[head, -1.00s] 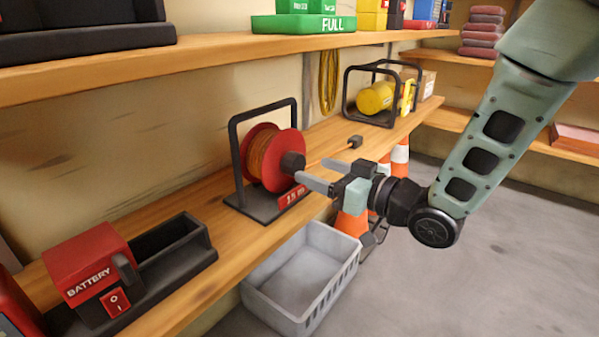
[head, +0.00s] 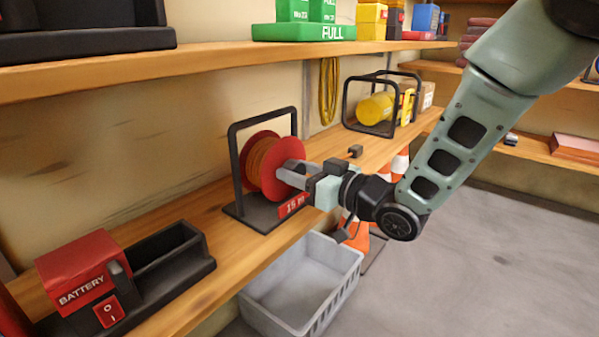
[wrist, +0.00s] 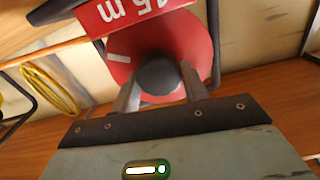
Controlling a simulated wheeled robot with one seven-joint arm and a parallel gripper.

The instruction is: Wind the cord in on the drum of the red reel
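The red reel (head: 283,153) stands in a black frame (head: 233,165) on the wooden shelf, with orange cord (head: 258,163) wound on its drum. It also shows in the wrist view (wrist: 196,45), with a white mark on its face and a dark round hub knob (wrist: 160,76) at its centre. My gripper (head: 291,170) is at the reel's front face. In the wrist view my gripper (wrist: 160,82) has one finger on each side of the knob, which fills the gap; it looks shut on it. A loose orange cord (wrist: 45,50) runs off left, and a dark plug (head: 355,151) lies on the shelf.
A red battery (head: 85,275) and black tray (head: 165,260) sit on the shelf at left. A grey crate (head: 300,290) and orange cones (head: 357,238) stand below. A black-framed yellow machine (head: 376,108) stands farther along. An upper shelf (head: 220,63) runs overhead.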

